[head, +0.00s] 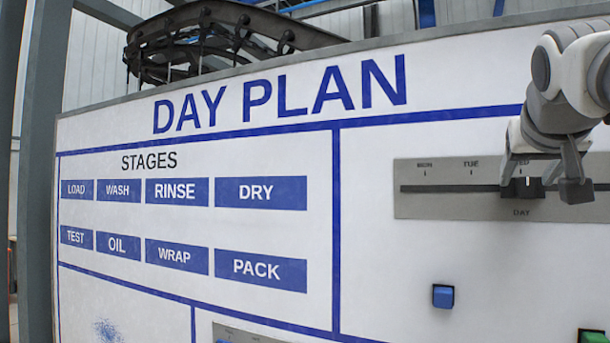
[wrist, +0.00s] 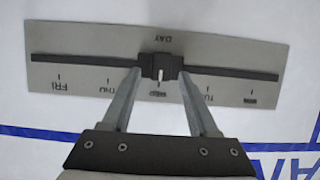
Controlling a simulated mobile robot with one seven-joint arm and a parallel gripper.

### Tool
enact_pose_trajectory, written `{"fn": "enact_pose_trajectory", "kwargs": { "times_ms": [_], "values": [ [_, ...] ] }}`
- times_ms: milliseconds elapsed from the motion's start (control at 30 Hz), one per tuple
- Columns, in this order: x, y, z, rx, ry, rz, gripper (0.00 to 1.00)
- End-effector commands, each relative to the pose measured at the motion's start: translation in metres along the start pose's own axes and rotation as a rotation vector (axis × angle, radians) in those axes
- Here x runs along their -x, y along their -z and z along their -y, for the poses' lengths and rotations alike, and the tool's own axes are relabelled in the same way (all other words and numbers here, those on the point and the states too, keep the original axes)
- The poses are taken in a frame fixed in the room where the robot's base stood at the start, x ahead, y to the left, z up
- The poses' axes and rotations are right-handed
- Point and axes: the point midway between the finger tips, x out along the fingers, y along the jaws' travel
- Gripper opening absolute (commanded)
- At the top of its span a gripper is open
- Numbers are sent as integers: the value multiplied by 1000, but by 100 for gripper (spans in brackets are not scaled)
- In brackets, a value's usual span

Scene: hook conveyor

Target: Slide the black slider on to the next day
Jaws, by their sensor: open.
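The black slider (wrist: 161,64) is a small block with a white mark, on a dark horizontal slot in a grey panel (wrist: 60,40). In the wrist view, which is upside down, it stands at the middle label, WED, with THU and FRI to its left and TUE and MON to its right. In the head view the slider (head: 523,188) is partly hidden by my gripper (head: 542,183). My gripper (wrist: 160,72) is open, with one fingertip on each side of the slider. I cannot tell whether the fingertips touch it.
The panel is on a large white DAY PLAN board (head: 270,105) with blue stage labels. A dark conveyor track (head: 200,45) runs behind the board's top.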

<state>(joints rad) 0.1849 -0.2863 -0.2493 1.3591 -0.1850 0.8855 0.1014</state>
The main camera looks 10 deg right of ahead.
Motion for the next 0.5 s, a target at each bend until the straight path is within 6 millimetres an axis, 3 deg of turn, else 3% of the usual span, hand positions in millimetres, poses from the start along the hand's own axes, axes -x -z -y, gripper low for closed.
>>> {"fn": "enact_pose_trajectory", "kwargs": {
  "times_ms": [300, 500],
  "values": [
    [-3, 0, 0, 0, 1, -1, 60],
    [-3, 0, 0, 0, 0, 0, 26]
  ]
}}
